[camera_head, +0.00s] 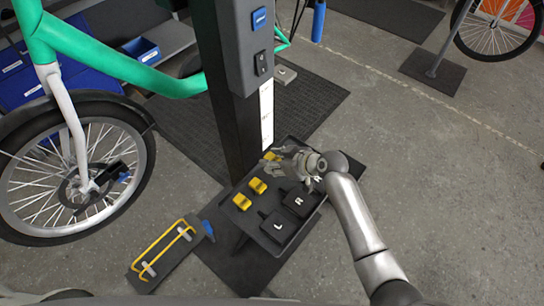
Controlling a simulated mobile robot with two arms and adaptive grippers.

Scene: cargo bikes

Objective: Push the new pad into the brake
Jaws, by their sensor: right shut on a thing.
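My right gripper (281,158) is over the back of a black tray (246,222) at the foot of the column. It is shut on a small yellow pad (270,155), mostly hidden by the fingers. Two more yellow pads (258,186) (242,202) sit in the tray below it. The brake (112,173) is a dark unit beside the hub of the bike's front wheel (30,185), at the left and well apart from my gripper. Its pad slot is too small to make out. My left gripper is not in view.
Black blocks marked L (279,226) and R (300,200) stand in the tray's right part. A dark post (234,130) rises between the bike and my right arm. A yellow-railed rack (165,250) lies by the wheel.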

